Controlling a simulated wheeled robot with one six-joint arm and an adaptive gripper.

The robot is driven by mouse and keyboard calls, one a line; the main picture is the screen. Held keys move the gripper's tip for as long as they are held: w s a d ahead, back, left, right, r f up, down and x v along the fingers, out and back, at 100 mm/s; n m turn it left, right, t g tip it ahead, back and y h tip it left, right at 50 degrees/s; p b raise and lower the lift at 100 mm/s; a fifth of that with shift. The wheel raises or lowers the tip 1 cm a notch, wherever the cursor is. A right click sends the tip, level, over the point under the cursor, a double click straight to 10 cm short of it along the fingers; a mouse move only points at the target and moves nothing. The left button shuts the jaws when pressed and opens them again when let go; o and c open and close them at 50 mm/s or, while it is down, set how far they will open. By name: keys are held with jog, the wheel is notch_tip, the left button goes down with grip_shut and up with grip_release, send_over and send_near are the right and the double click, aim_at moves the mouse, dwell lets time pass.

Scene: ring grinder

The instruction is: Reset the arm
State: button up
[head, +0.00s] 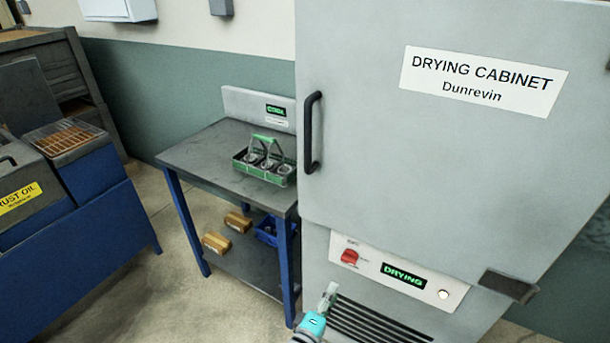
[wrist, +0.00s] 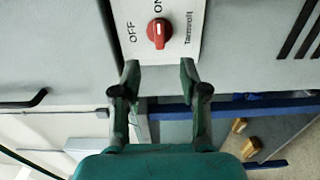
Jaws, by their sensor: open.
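My gripper (head: 329,292) is low in front of the drying cabinet (head: 400,190), near the lower left of its control panel (head: 450,290). In the wrist view my gripper (wrist: 159,75) has its two dark green fingers apart with nothing between them. Just beyond the fingertips is a red knob (wrist: 159,34) on a white plate marked OFF and ON. The knob also shows in the head view (head: 349,257), above and right of my gripper, and the fingers look apart from it. The panel display (head: 403,275) reads DRYING. The cabinet door is shut.
A blue-legged table (head: 205,150) stands left of the cabinet, bearing a green rack (head: 264,170) with several metal rings. Its lower shelf holds tan blocks (head: 216,243) and a blue bin (head: 268,231). A blue rust oil station (head: 90,235) is at far left. Floor between is clear.

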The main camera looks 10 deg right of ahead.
jog(key=s+d+f+g+y, duration=0.1)
jog(key=s+d+f+y, duration=0.25)
jog(key=s+f, duration=0.45)
jog(key=s+d+f+g+y, duration=0.1)
jog(key=s+d+f+y, duration=0.25)
jog(key=s, duration=0.75)
jog(key=s+a+r+m+y, duration=0.1)
jog(key=s+r+m+y, duration=0.2)
jog(key=s, duration=0.6)
jog(key=s+r+m+y, duration=0.1)
jog(key=s+r+m, duration=0.1)
jog(key=s+r, duration=0.5)
jog(key=s+r+m+t, duration=0.2)
jog(key=s+r+m, duration=0.3)
jog(key=s+r, duration=0.3)
notch_tip(320, 180, up, 4)
jog(key=shift+s+d+r+m, duration=0.1)
jog(key=shift+s+d+m, duration=0.2)
jog(key=shift+s, duration=0.1)
